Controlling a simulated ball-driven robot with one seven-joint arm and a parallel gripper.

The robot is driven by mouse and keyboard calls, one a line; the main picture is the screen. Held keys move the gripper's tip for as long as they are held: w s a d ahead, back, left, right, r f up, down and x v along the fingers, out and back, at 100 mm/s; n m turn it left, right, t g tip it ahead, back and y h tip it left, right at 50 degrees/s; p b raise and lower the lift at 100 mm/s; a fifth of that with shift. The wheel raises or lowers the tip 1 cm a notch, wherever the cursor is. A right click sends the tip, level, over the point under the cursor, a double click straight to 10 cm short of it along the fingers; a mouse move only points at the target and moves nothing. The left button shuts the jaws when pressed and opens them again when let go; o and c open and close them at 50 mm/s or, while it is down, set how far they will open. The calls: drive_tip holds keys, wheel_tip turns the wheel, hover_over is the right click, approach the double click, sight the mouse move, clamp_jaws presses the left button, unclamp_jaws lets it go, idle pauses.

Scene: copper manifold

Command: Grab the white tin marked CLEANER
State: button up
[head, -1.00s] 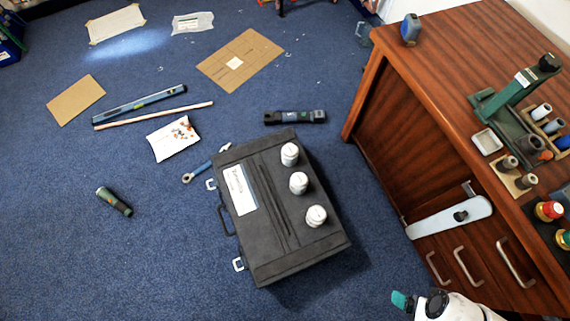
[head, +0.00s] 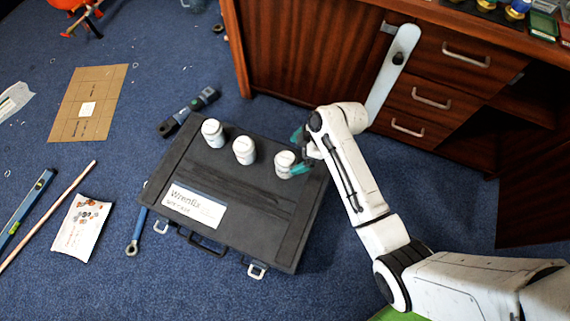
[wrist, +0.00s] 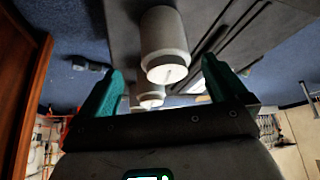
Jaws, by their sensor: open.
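Three white tins stand in a row on a dark case: a left tin (head: 212,133), a middle tin (head: 244,151) and a right tin (head: 284,165). Their lettering is too small to read, so I cannot tell which is marked CLEANER. My gripper (head: 298,152) is open at the right tin, its teal fingers on the tin's right side. In the wrist view the nearest tin (wrist: 165,45) shows between the two open fingers of my gripper (wrist: 161,72), with space beside each finger. Another tin (wrist: 151,91) is partly hidden behind it.
The dark case (head: 240,190) lies flat on blue carpet beside a wooden cabinet (head: 300,45). A blue-handled tool (head: 137,232), a black tool (head: 188,112), a white packet (head: 82,227) and a cardboard sheet (head: 88,102) lie around it.

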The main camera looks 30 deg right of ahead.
sight(286, 163)
drive_tip(key=shift+b+x, duration=0.3)
drive_tip(key=shift+x, duration=0.9)
drive_tip(key=b+x, duration=0.1)
drive_tip(key=x, duration=0.1)
drive_tip(key=b+x, duration=0.1)
drive_tip(key=x, duration=0.2)
drive_tip(key=shift+s+a+b, duration=0.1)
drive_tip(key=shift+s+b, duration=0.1)
drive_tip(key=shift+b, duration=0.1)
drive_tip(key=c, duration=1.2)
drive_tip(key=shift+r, duration=0.1)
drive_tip(key=shift+c, duration=0.4)
